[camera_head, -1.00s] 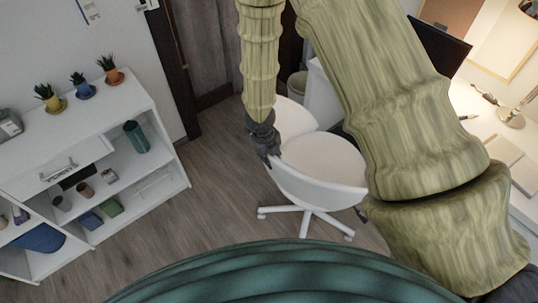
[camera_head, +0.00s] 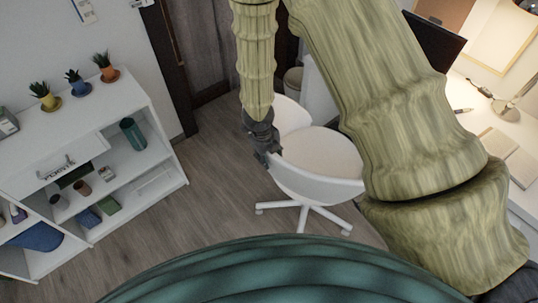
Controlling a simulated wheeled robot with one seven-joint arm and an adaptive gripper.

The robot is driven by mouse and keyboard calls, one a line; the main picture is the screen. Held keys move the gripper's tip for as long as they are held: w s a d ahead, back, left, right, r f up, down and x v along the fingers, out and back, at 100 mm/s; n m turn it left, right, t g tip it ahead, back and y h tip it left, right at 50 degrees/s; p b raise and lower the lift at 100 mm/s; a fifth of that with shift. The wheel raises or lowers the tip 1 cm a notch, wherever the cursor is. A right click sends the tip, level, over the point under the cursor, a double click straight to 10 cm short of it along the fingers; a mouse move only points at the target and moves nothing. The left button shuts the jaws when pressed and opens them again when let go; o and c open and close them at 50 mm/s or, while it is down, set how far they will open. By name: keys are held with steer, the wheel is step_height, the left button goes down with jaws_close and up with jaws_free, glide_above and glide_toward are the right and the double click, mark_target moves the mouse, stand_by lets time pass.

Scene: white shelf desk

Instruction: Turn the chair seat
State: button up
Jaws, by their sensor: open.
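The white swivel chair (camera_head: 316,187) stands on the floor in the middle of the view, on a white star-shaped base. Its curved shell shows along the front and at the left, and its pale beige seat (camera_head: 322,150) shows between them. My gripper (camera_head: 270,161) is dark grey and points down at the left end of the chair's front shell edge. It is open, with its fingers at or very close to that edge. I cannot tell whether they touch it. My arm hides the chair's right side.
A white shelf unit (camera_head: 135,95) with potted plants and cups stands at the left. A white desk (camera_head: 470,100) with a monitor (camera_head: 436,45) and a lamp is at the right. A bin (camera_head: 293,80) stands behind the chair. Wooden floor (camera_head: 205,190) is free between shelf and chair.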

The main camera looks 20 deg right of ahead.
steer(key=r, duration=0.4)
steer(key=a+r, duration=0.1)
steer(key=r, duration=0.3)
steer(key=a+r, duration=0.1)
steer(key=r, duration=0.2)
steer(key=shift+s+r, duration=0.4)
stand_by(0.3)
